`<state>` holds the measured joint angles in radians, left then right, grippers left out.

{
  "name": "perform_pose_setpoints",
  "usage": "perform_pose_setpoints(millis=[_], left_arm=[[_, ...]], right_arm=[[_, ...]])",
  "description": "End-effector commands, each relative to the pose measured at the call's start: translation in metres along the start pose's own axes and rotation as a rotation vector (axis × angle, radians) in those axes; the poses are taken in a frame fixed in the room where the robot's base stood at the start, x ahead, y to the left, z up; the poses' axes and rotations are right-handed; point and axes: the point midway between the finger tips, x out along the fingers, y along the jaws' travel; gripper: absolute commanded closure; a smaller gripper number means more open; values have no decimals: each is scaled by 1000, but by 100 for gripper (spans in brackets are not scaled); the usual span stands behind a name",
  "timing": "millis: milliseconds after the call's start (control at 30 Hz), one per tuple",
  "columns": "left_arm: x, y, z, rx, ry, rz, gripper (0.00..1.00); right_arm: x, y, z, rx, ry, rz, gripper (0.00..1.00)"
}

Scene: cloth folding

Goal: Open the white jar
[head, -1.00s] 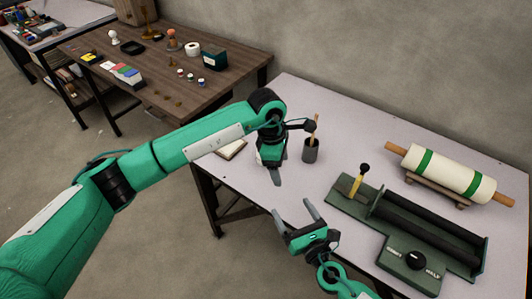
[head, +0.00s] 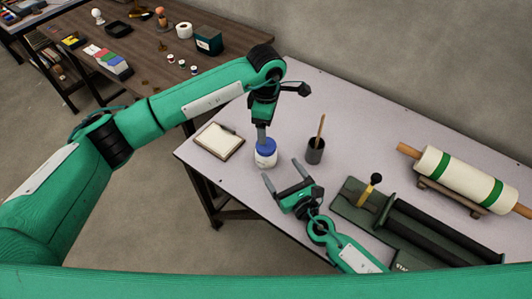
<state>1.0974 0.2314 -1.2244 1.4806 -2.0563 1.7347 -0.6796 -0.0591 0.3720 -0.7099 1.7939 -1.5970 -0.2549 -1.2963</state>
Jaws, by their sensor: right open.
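The white jar (head: 264,161) stands upright on the light table, with a blue lid (head: 266,145) on it. My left gripper (head: 262,138) points down from above, its fingers at the lid and overlapping it in the head view. It is seen edge-on, so I cannot tell whether it is open or shut on the lid. My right gripper (head: 282,173) is open and empty, its two fingers spread, just in front and to the right of the jar. No contact between it and the jar is visible.
A clipboard-like pad (head: 219,141) lies left of the jar. A dark cup (head: 314,153) with a wooden stick stands to the right. Farther right are a green device (head: 365,210) with a black-knobbed lever and a white roller (head: 455,174) on a stand. The wooden table (head: 150,60) behind holds small items.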

Motion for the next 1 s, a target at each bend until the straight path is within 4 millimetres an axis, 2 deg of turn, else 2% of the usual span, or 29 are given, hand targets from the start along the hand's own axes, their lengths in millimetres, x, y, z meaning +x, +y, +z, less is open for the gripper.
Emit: perform_pose_setpoints(millis=[33, 300, 500, 700, 967, 1000], left_arm=[[0, 0, 0, -1, 0, 0, 26], [0, 0, 0, 0, 0, 0, 26], [0, 0, 0, 0, 0, 0, 26], [0, 0, 0, 0, 0, 0, 26], [0, 0, 0, 0, 0, 0, 26], [0, 0, 0, 0, 0, 0, 26]], right_arm=[[12, 0, 1, 2, -3, -2, 19], [65, -1, 1, 1, -2, -1, 19], [92, -1, 1, 0, -1, -1, 19], [102, -1, 0, 0, -1, -1, 19], [103, -1, 0, 0, 0, 0, 19], [103, -1, 0, 0, 0, 0, 26]])
